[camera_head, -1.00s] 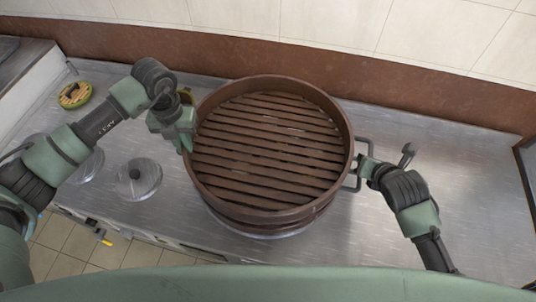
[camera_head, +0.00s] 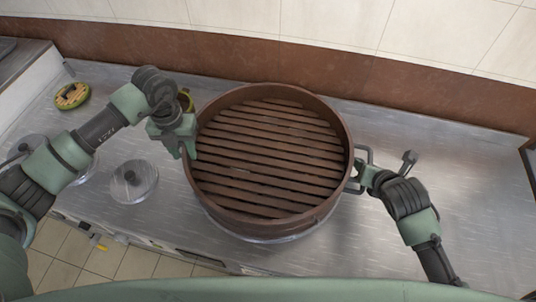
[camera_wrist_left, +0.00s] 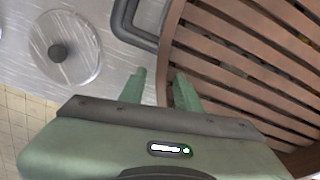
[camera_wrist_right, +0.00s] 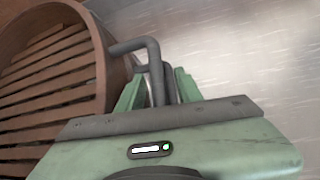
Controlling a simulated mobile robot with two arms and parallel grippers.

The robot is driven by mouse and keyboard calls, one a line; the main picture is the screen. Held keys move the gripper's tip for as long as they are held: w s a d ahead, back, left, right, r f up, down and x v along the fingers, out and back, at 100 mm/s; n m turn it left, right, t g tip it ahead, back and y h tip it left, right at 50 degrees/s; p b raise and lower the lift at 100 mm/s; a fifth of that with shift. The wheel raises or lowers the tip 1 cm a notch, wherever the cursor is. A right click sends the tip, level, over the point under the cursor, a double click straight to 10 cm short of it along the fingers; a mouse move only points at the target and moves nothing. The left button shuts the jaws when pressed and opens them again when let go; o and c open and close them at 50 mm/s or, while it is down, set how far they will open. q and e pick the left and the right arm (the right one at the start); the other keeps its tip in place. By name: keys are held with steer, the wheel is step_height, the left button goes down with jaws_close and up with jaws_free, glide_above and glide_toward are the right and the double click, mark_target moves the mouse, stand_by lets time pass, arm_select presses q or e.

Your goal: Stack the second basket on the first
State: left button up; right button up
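A round brown slatted basket (camera_head: 265,160) sits level in the middle of the counter, its slats bare. A lower brown tier shows only partly beneath its wall; I cannot tell how well the tiers line up. My left gripper (camera_head: 182,150) is open at the basket's left rim. In the left wrist view (camera_wrist_left: 158,85) the fingers are apart, one over the basket side and one outside it. My right gripper (camera_head: 362,172) is at the right side. In the right wrist view (camera_wrist_right: 160,85) its spread fingers stand around grey handle bars (camera_wrist_right: 152,60), with no clear grip.
A glass lid with a dark knob (camera_head: 133,180) lies on the counter (camera_head: 460,180) left of the basket. A green and yellow round item (camera_head: 72,96) is at the back left. Another green item (camera_head: 186,100) stands behind my left gripper. The counter's right side is clear.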

arm_select(q)
step_height(320, 180, up, 12)
arm_select(e)
steer(key=v, duration=1.2)
arm_select(q)
steer(key=shift+s+f, duration=0.1)
steer(key=shift+f, duration=0.05)
arm_select(e)
steer(key=shift+s, duration=0.15)
